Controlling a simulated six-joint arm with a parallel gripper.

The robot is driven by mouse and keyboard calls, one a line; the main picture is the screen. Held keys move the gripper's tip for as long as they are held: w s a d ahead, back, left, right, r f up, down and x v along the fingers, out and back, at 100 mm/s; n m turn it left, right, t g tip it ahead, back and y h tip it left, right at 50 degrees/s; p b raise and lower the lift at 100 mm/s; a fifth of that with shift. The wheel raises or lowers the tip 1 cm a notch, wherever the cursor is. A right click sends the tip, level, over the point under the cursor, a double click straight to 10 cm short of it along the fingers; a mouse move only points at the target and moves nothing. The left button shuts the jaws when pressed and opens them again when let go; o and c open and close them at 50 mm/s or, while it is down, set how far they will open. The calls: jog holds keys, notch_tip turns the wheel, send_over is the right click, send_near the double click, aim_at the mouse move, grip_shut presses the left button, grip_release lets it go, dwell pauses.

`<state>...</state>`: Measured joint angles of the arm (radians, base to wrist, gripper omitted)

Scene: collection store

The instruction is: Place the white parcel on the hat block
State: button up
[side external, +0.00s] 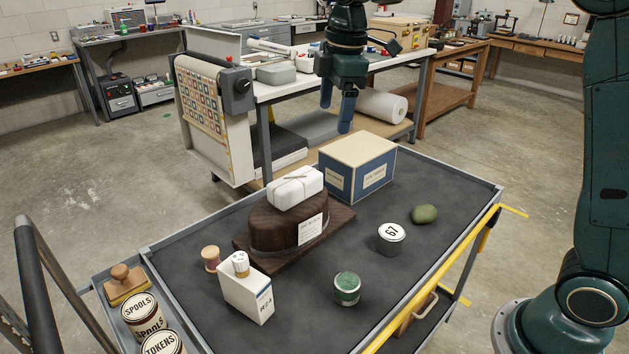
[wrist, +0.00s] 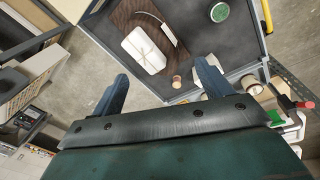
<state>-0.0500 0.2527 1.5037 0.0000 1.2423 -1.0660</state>
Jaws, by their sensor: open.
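The white parcel (side external: 295,187), tied with string, rests on top of the dark brown wooden hat block (side external: 265,222), which stands on a wooden base board on the cart. In the wrist view the parcel (wrist: 144,50) lies on the brown block (wrist: 137,14), ahead of the fingers. My gripper (side external: 337,115) is open and empty. It hangs above and behind the parcel in the side view, well apart from it. In the wrist view its two blue fingers (wrist: 163,82) are spread with nothing between them.
A blue and cream box (side external: 358,168) stands right behind the block. The cart's right front area is mostly clear.

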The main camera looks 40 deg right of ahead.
jog(key=s+d+r+m+t, duration=0.1)
jog(key=s+m, duration=0.2)
jog(key=s, duration=0.4)
jog(key=s+d+r+m+t, duration=0.1)
jog(key=s+r+m, duration=0.15)
jog(key=s, duration=0.55)
jog(key=s+f+m+t, duration=0.2)
jog(key=s+f+m, duration=0.5)
jog(key=s, duration=0.6)
jog(key=shift+s+d, duration=0.15)
